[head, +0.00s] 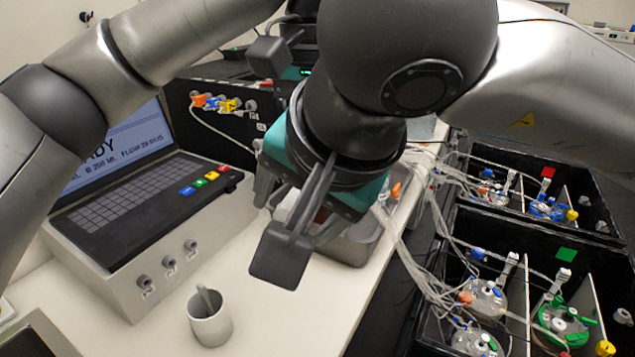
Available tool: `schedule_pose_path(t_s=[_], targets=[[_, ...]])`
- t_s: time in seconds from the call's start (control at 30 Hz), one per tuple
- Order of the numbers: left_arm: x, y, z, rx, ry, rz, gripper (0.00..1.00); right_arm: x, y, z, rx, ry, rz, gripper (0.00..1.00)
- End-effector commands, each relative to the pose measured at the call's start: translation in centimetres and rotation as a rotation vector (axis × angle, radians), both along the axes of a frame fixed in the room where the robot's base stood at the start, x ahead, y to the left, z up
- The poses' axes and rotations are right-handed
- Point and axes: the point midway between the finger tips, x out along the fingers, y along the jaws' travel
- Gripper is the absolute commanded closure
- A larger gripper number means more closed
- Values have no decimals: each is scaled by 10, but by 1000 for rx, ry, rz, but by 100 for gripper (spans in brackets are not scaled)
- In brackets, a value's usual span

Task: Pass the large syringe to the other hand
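I cannot make out the large syringe in the head view; my arms cover much of the middle. My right gripper (298,212) points down over the near end of a metal tray (351,250) on the white bench. Its grey-green fingers look spread apart, with a dark square plate on a bracket covering part of them. I see no syringe between them. My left arm comes in from the left and runs up to the top. Only a teal and dark part of my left gripper (294,73) shows behind the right wrist; its fingertips are hidden.
A white mug (209,318) with something standing in it is at the front. A control console (150,215) with screen and keypad stands left. Black bioreactor boxes (545,235) with vessels and many tubes are on the right. Bench around the mug is clear.

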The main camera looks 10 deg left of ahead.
Motion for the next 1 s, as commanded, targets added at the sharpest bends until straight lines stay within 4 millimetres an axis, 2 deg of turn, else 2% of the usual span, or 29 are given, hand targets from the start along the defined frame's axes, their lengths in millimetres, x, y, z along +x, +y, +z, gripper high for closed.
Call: schedule_pose_path(t_s=[0.07,0.7,0.83,0.87,1.0], targets=[[0,0,0,0,0,0,100,0,0,0,0,0,0,29],[0,0,0,1,0,-1,100,0,0,0,-1,0,0,100],[0,1,0,2,0,-1,100,0,-1,0,-2,1,-1,100],[0,1,0,2,0,-1,57,0,-1,0,-1,0,0,100],[0,0,0,1,0,0,42,0,0,0,-1,0,0,100]])
